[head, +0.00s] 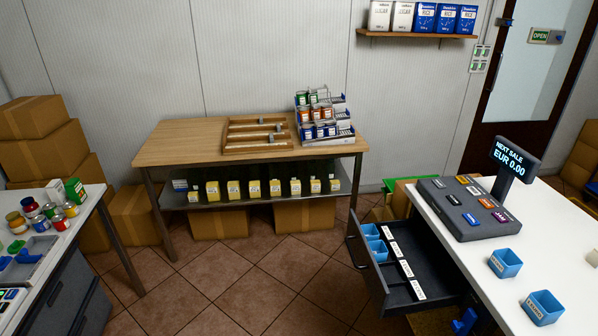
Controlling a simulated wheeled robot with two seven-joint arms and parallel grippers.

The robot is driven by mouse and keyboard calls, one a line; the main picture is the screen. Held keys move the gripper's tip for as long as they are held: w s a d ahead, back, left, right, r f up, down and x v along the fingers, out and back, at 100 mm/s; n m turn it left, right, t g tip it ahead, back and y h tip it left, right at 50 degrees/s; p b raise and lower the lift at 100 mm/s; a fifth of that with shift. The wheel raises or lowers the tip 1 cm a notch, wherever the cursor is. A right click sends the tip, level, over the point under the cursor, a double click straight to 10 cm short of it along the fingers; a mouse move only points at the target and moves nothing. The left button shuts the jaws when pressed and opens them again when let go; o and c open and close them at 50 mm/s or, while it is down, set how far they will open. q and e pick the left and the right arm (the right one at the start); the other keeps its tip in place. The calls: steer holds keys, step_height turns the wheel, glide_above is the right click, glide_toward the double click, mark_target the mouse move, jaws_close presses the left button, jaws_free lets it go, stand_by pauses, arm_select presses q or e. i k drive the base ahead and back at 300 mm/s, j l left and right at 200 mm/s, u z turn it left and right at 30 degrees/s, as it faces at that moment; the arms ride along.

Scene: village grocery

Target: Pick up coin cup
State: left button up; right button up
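Two small blue open cups stand upright on the white counter at the right: one farther back (505,263) and one nearer the front (542,307), each with a label too small to read surely. Two more blue cups sit in the left part of the open dark drawer (420,292), one behind (370,231) and one in front (378,250). Which one is the coin cup I cannot tell. Neither of my grippers shows in the head view.
The drawer sticks out left from under the white counter (505,300). A till (468,208) with a display (514,158) stands at its back. A wooden table (190,143) with a stepped can rack (322,115) is ahead. Cardboard boxes (35,117) stack left. Tiled floor between is clear.

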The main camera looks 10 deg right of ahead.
mark_target(503, 263)
steer(key=z, duration=1.8)
steer(key=i+j+z, duration=0.2)
steer(key=j, duration=0.25)
steer(key=j+z, duration=0.15)
steer(key=j, duration=0.25)
